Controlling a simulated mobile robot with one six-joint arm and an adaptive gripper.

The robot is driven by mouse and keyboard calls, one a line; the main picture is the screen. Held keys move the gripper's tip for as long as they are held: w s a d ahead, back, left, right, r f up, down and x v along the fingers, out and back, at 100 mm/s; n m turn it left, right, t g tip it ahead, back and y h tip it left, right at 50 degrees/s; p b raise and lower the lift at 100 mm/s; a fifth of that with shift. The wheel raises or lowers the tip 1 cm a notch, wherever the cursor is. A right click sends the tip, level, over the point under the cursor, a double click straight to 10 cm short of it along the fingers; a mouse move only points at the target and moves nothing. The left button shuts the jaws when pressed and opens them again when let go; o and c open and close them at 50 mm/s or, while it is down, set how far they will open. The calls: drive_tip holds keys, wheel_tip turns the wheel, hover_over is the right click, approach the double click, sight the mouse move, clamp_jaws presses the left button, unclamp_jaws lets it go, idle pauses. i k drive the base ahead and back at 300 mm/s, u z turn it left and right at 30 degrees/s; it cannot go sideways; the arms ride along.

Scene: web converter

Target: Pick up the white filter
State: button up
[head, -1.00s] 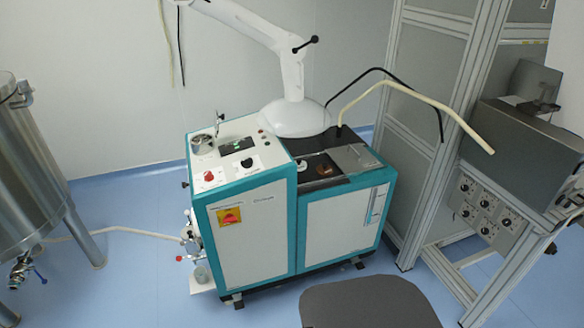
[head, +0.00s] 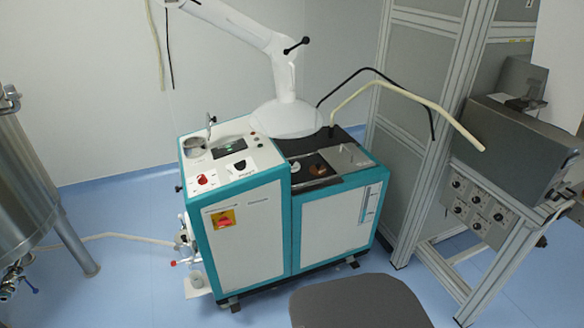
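I cannot make out a white filter for certain in the head view. A small pale item (head: 296,167) lies on the dark top of the teal and white machine (head: 332,222), beside a brown round part (head: 318,169). It is too small to tell what it is. A white extraction hood (head: 286,118) hangs over the back of that top and hides part of it. My gripper is not in view.
A steel tank (head: 25,190) stands at the left, with a hose to the machine. A grey seat (head: 360,302) is in front of the machine. A metal frame (head: 440,130) and a grey control box (head: 515,145) stand at the right. Blue floor (head: 120,270) is clear at front left.

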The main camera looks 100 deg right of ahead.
sight(294, 166)
drive_tip(key=z, duration=4.2)
drive_tip(key=i, duration=0.7)
drive_tip(key=z, duration=0.2)
